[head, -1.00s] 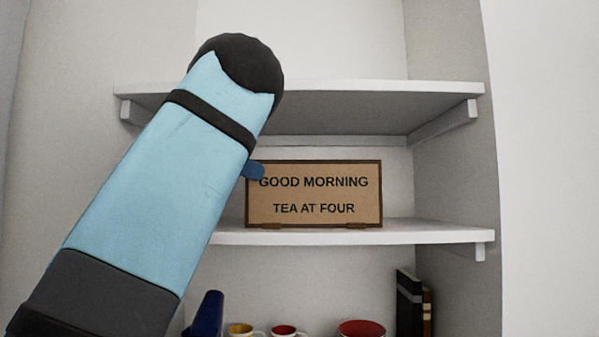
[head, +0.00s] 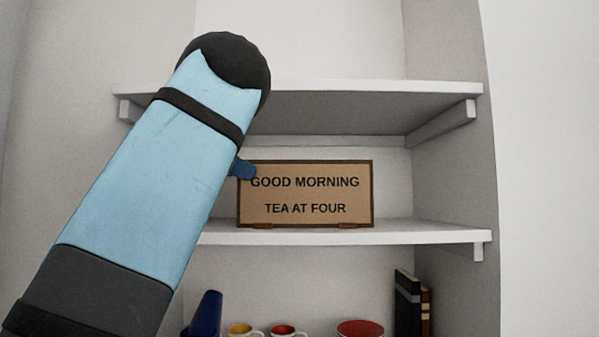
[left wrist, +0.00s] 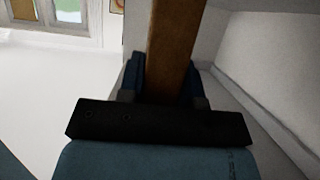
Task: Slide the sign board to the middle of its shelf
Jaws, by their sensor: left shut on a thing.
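The sign board (head: 305,205), tan with a dark brown frame and the words "GOOD MORNING TEA AT FOUR", stands upright on the middle shelf (head: 430,236). It rests on two small brown feet. My left gripper (head: 244,169) is at the board's left edge, with a blue finger showing in front of its upper left corner. In the left wrist view the gripper (left wrist: 165,85) is shut on the board's brown edge (left wrist: 170,45), with a blue finger on each side. My left arm hides the left part of the shelf. My right gripper is not in view.
An upper shelf (head: 300,88) runs above the board. Below are a dark blue object (head: 205,315), a yellow mug (head: 240,330), a red mug (head: 283,330), a red bowl (head: 360,329) and upright books (head: 408,305). The middle shelf is bare right of the board.

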